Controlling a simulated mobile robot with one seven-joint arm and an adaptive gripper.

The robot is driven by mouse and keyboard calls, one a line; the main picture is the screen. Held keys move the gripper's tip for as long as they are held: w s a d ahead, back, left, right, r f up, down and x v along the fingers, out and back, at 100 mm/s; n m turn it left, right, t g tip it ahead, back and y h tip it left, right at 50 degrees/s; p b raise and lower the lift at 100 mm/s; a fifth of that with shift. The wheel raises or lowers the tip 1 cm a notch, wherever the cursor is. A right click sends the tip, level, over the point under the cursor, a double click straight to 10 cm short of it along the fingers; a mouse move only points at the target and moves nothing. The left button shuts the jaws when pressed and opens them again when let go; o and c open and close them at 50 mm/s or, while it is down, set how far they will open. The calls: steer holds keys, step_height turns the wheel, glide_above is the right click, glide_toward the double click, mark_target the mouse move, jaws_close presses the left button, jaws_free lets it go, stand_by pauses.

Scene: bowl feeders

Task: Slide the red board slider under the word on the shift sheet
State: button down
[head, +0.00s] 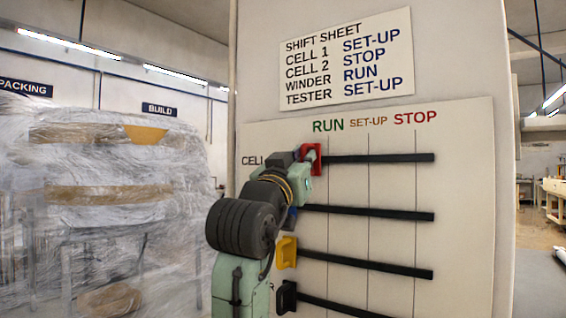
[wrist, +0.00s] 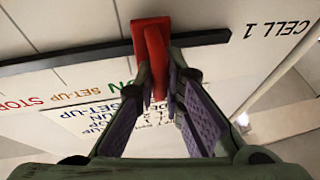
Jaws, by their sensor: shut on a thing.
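The red slider (head: 317,160) sits on the top black rail (head: 385,158) of the board, near its left end and just left of the line under RUN (head: 327,126). The row label CELL 1 (wrist: 277,29) shows in the wrist view and is partly hidden in the head view. My gripper (wrist: 165,95) is shut on the red slider's handle (wrist: 154,62), with a finger on either side. The shift sheet (head: 345,60) above reads SET-UP for CELL 1, STOP for CELL 2, RUN for WINDER and SET-UP for TESTER. The board's SET-UP heading (head: 368,122) stands between RUN and STOP (head: 414,118).
The top rail is clear to the right of the red slider. Wrapped goods (head: 100,210) stand at the left.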

steer(key=s+d, duration=0.2)
steer(key=d, duration=0.1)
steer(key=s+d, duration=0.2)
steer(key=d, duration=0.1)
steer(key=s+d, duration=0.2)
steer(key=d, duration=0.1)
steer(key=shift+s, duration=0.35)
steer(key=c, duration=1.7)
jaws_free()
steer(key=shift+o, duration=0.2)
steer(key=v, duration=1.2)
steer(key=shift+w, duration=0.1)
